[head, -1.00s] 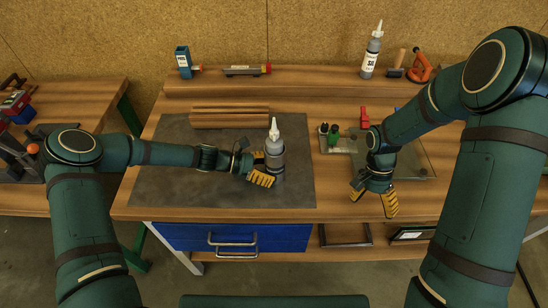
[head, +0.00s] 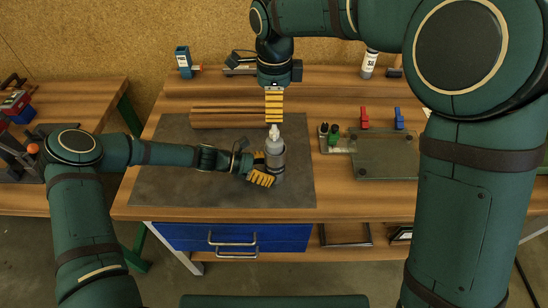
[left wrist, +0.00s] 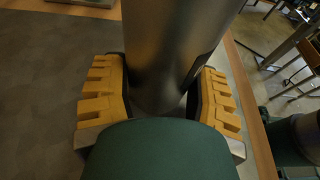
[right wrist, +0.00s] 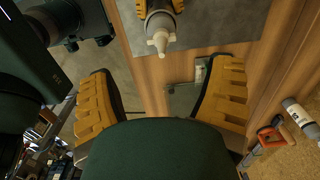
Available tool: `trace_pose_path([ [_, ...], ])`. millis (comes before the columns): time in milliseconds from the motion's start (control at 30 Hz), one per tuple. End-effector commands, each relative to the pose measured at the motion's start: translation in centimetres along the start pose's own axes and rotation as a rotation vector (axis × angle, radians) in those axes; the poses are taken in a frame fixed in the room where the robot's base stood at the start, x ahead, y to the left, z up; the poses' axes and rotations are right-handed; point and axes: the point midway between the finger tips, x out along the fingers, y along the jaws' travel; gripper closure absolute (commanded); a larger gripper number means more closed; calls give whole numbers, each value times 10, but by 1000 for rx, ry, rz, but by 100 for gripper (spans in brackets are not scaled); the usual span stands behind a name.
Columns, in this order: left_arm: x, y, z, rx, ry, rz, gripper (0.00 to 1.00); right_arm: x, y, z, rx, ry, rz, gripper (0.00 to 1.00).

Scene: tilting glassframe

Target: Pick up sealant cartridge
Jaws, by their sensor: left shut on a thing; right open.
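The sealant cartridge (head: 275,159) is a grey cylinder with a white nozzle, upright over the dark mat. I cannot tell whether its base touches the mat. My left gripper (head: 264,170) is shut on its body from the left. In the left wrist view the grey body (left wrist: 172,50) stands between the fingers of my left gripper (left wrist: 160,95). My right gripper (head: 274,106) is open and points down, close above and behind the nozzle in the head view. In the right wrist view the nozzle (right wrist: 160,42) lies beyond the open fingers of my right gripper (right wrist: 162,95).
A second, labelled bottle (head: 369,65) stands on the back shelf, partly hidden by my right arm. A glass plate (head: 388,160) with red (head: 365,117) and blue (head: 399,118) clamps is on the right.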

Motion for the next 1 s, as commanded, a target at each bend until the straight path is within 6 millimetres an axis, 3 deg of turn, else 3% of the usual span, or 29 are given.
trace_pose_path([
  [133,0,0,1,1,-1,0,57,26,0,0,0,1,4,20],
  [467,0,0,1,0,-1,0,58,53,-1,-1,-2,1,2,20],
  [700,0,0,1,1,-1,-1,58,87,-2,1,-1,1,3,20],
  [1000,0,0,1,1,-1,0,58,95,-2,1,-2,0,0,20],
])
